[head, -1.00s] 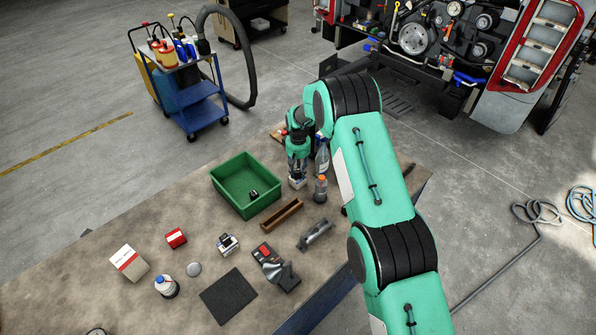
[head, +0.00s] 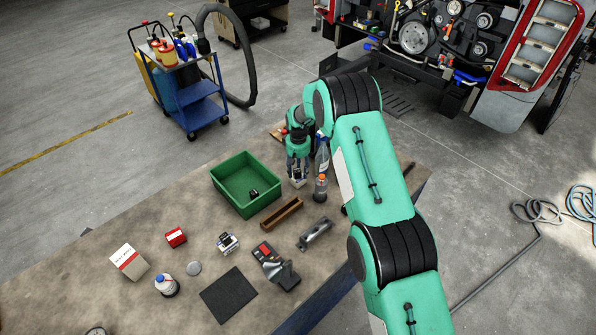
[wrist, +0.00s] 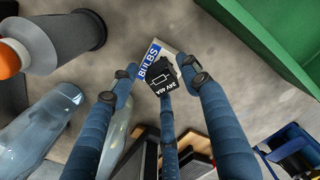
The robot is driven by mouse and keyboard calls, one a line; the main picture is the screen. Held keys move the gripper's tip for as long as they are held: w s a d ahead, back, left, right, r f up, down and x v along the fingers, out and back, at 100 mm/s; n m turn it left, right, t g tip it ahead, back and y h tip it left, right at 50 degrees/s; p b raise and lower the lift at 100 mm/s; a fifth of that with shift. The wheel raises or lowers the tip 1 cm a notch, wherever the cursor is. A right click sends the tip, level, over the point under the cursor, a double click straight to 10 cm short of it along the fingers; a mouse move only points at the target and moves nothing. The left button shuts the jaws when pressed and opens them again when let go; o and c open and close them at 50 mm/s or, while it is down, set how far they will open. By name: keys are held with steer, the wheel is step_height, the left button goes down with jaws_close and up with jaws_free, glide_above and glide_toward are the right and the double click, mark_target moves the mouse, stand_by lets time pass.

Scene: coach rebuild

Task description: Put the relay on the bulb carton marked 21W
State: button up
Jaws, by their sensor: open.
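The relay (wrist: 166,77) is a small black block with white print reading 24V 40A. In the wrist view it lies over the white and blue bulb carton (wrist: 149,58), which reads BULBS, and looks to rest on its top. The 21W mark cannot be read. My gripper (wrist: 164,80) is open, with its blue fingers spread around the relay; one fingertip is close beside it, and contact cannot be told. In the head view my gripper (head: 297,171) is low over the carton (head: 298,184), at the table's far end, and largely hides the relay.
A clear bottle (head: 322,158) and an orange-capped bottle (head: 320,190) stand close to the right of my gripper. A green bin (head: 228,194) with a small dark item is to the left. A wooden tray (head: 282,213) lies in front. Other parts are spread over the table's near half.

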step_height(320, 180, up, 12)
steer(key=b, duration=0.2)
stand_by(0.5)
steer(key=shift+r, duration=0.1)
stand_by(0.7)
step_height(320, 180, up, 19)
steer(key=m+t, duration=0.1)
glide_above(298, 170)
steer(key=s+d, duration=0.7)
steer(key=s+d+r+m+t, duration=0.1)
steer(key=s+d+r, duration=0.3)
steer(key=s+r, duration=0.3)
steer(key=s+d+r+m+t, duration=0.1)
steer(key=s+d+r, duration=0.3)
steer(key=s+r, duration=0.3)
steer(key=s+d+r+m+t, duration=0.1)
steer(key=s+d+r, duration=0.2)
steer(key=s, duration=0.5)
steer(key=s+d+r, duration=0.3)
steer(key=s+r, duration=0.1)
steer(key=s, duration=0.4)
steer(key=s+d+f, duration=0.1)
steer(key=s, duration=0.8)
steer(key=s+d+f+m+t, duration=0.1)
steer(key=s+d+f, duration=0.1)
steer(key=s, duration=0.7)
steer(key=shift+s+d+m+t, duration=0.25)
steer(key=shift+s+m+t, duration=0.05)
steer(key=shift+s, duration=0.05)
